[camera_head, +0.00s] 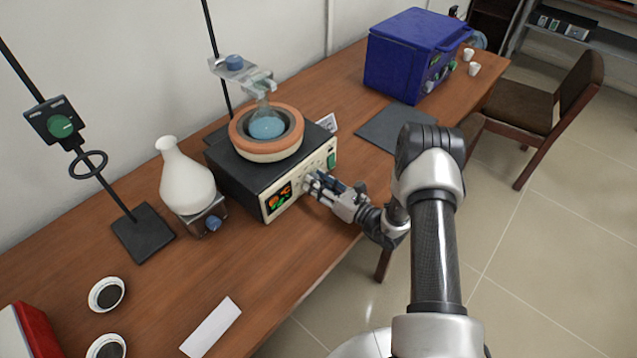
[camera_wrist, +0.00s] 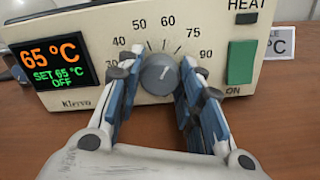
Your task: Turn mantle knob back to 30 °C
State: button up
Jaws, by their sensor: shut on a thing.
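The heating mantle (camera_head: 215,162) is a box with a cream front, standing on the wooden table. Its round orange-brown heater (camera_head: 268,152) holds a flask of blue liquid (camera_head: 266,127). In the wrist view the grey mantle knob (camera_wrist: 159,73) sits in a dial marked 30 to 90, its white mark tilted up and slightly right. The display (camera_wrist: 50,63) reads 65 °C, SET 65 °C, OFF. My gripper (camera_head: 313,183) is at the front panel. In the wrist view its blue-padded fingers (camera_wrist: 158,80) are shut on the knob, one on each side.
A green switch (camera_wrist: 240,62) marked ON is right of the dial. A white flask (camera_head: 187,180) stands on a small unit left of the mantle. A blue furnace (camera_head: 405,57) stands farther back right. A dark mat (camera_head: 394,128) lies bare between them.

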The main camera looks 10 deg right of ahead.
jog(key=n, duration=0.5)
jog(key=shift+n, duration=0.3)
jog(key=n, duration=1.1)
jog(key=shift+f+n, duration=0.1)
jog(key=shift+n, duration=2.1)
jog(key=o, duration=1.1)
jog(key=shift+c, duration=0.2)
